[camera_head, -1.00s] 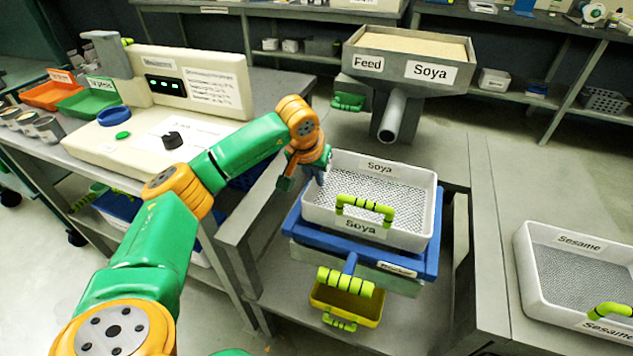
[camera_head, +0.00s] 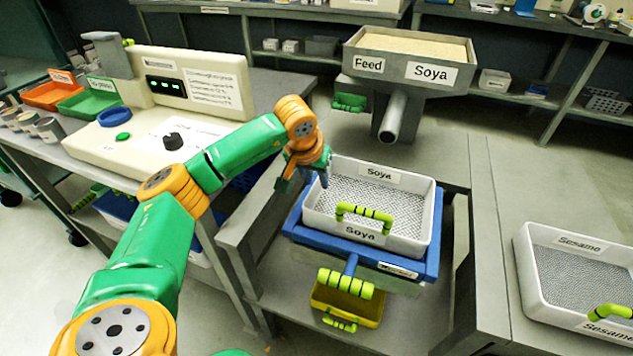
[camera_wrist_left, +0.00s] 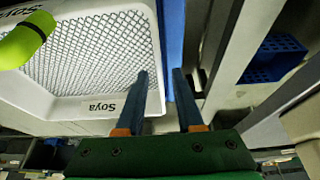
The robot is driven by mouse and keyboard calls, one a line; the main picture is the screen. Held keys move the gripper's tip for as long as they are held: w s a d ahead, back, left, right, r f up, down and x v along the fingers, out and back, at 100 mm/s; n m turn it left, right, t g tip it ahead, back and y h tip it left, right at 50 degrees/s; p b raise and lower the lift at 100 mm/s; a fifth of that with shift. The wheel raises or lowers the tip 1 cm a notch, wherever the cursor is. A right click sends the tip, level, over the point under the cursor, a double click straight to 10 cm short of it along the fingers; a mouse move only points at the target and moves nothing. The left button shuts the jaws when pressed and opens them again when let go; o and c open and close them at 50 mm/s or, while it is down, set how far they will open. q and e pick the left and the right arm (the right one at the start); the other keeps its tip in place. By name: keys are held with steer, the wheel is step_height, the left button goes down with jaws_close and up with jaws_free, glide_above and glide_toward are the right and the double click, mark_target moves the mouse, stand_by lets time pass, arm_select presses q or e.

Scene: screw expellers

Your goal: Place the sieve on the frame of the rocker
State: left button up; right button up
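The white Soya sieve (camera_head: 393,240) has a mesh floor and a green-and-black handle (camera_head: 364,212) on its near side. It sits within the blue frame (camera_head: 296,222) of the rocker and looks roughly level. My left gripper (camera_head: 317,181) is at the sieve's left wall, pointing down. In the left wrist view the left gripper (camera_wrist_left: 160,74) has its fingers apart, one on the inner side of the sieve wall (camera_wrist_left: 156,50) and one on the outer side, over the blue frame (camera_wrist_left: 173,40). A gap shows beside the outer finger. My right gripper is not in view.
A grey feed hopper (camera_head: 408,75) with a spout stands behind the sieve. A yellow tray (camera_head: 347,303) is below the rocker. The Sesame sieve (camera_head: 575,290) lies on the table at right. A control panel (camera_head: 190,85) stands at left.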

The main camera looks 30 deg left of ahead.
arm_select(q)
steer(key=v, duration=1)
steer(key=shift+p, duration=0.4)
steer(key=shift+s+f, duration=0.1)
